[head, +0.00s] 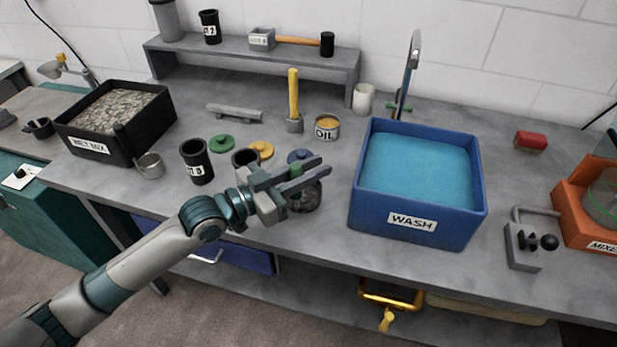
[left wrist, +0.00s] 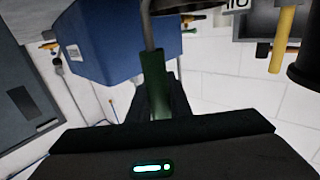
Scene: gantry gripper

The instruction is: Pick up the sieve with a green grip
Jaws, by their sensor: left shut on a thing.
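The sieve has a green grip (left wrist: 158,88), a thin metal shaft and a dark round bowl (head: 306,198). My left gripper (head: 318,172) is over the front of the bench, between the black cups and the blue wash tub. In the left wrist view my left gripper (left wrist: 157,102) is shut on the green grip, with a finger on each side. The shaft runs up the picture to the bowl, which is partly cut off by the top edge. In the head view the fingers hide much of the grip. My right gripper is not in view.
The blue wash tub (head: 366,200) stands close on the right. A black cup (head: 196,165), a green lid (head: 222,142), a yellow lid (head: 262,149) and an oil tin (head: 327,128) are nearby. A black gravel box (head: 95,155) is at left. The raised shelf (head: 300,62) lines the back.

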